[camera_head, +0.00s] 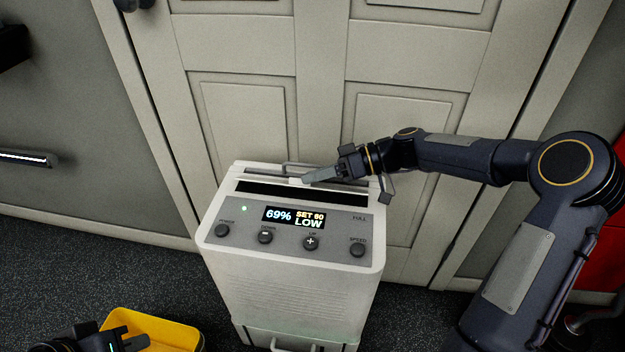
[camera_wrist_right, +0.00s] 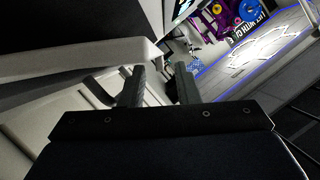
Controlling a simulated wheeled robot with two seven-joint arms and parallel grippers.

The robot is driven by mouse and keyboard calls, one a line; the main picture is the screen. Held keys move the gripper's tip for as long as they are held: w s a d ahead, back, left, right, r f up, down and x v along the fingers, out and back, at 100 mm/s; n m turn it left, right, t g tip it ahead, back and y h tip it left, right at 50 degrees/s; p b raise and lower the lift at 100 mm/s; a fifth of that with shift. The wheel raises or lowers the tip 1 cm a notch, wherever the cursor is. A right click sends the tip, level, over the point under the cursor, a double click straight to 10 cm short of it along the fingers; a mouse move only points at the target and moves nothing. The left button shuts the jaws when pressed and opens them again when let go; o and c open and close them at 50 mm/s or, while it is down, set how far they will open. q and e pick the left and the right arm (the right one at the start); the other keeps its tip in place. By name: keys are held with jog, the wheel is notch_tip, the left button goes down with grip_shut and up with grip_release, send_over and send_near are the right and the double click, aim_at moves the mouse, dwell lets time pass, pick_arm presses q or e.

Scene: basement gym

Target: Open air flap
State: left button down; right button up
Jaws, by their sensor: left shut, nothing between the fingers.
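A white dehumidifier (camera_head: 290,288) stands upright before a panelled door in the head view. Its top has a long dark slot (camera_head: 258,188) behind the control panel. A pale strip, probably the air flap (camera_head: 262,174), lies along the slot's far side; how far it is open is unclear. My right gripper (camera_head: 308,180) reaches in from the right, fingertips over this strip; contact cannot be told. The right wrist view shows its two fingers (camera_wrist_right: 160,84) apart with nothing visible between, beside a white edge (camera_wrist_right: 85,62). My left gripper (camera_head: 128,340) is shut and empty at the bottom left.
The control panel (camera_head: 290,226) shows 69%, SET 60 and LOW, with several knobs and a green light. A grey handle (camera_head: 298,167) rises behind the slot. A yellow bin (camera_head: 170,332) sits on the floor near my left gripper. The door (camera_head: 320,70) is close behind.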

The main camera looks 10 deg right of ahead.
jog(key=shift+a+f, duration=0.15)
jog(key=shift+a, duration=0.3)
jog(key=shift+c, duration=0.4)
grip_shut()
jog(key=shift+w+d+r+m+g+y+p, duration=0.2)
jog(key=shift+w+r+m+g+y+p, duration=0.25)
jog(key=shift+m+p, duration=0.55)
jog(key=shift+w+d+f+p, duration=0.1)
jog(key=shift+w+f+p, duration=0.15)
jog(key=shift+p, duration=0.1)
jog(key=shift+o, duration=0.4)
grip_release()
